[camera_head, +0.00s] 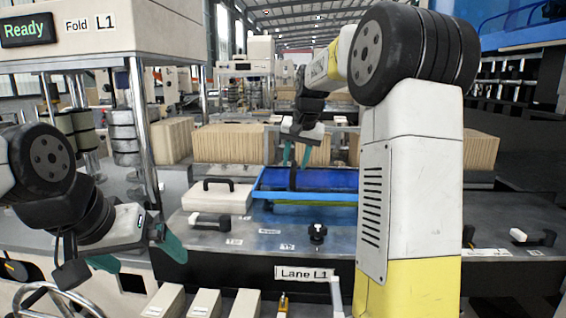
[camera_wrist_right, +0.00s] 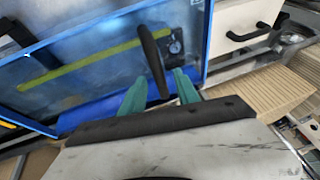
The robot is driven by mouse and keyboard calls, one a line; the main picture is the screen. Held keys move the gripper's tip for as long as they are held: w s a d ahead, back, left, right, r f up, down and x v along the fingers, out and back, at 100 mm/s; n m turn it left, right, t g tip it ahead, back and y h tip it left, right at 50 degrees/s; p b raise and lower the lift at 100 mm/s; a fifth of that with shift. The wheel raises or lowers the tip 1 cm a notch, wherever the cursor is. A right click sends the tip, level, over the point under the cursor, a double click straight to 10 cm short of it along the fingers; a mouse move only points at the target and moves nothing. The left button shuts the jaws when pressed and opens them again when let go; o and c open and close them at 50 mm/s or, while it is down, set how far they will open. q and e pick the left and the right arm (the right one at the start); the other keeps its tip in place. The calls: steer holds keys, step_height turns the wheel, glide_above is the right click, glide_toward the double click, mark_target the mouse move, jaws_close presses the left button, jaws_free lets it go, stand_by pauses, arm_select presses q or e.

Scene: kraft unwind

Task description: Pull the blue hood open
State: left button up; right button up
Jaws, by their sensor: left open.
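The blue hood (camera_head: 330,180) is a blue-framed, see-through cover lying low over the machine bed in the middle of the head view. It fills the upper left of the right wrist view (camera_wrist_right: 100,60), with a black bar handle (camera_wrist_right: 150,55) on it. My right gripper (camera_head: 296,154) is above the hood, pointing down. Its teal fingers (camera_wrist_right: 160,88) are apart, with the near end of the handle between or just beyond the tips; contact cannot be told. My left gripper (camera_head: 140,256) is open and empty at the lower left, away from the hood.
A white cover with a black handle (camera_head: 218,198) sits left of the hood. Stacks of brown kraft sheets (camera_head: 235,145) stand behind. A black knob (camera_head: 317,234) rises from the bed in front. My right arm hides part of the bed.

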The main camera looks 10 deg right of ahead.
steer(key=shift+w+f, duration=0.1)
steer(key=shift+f, duration=0.2)
jaws_close()
stand_by(1.3)
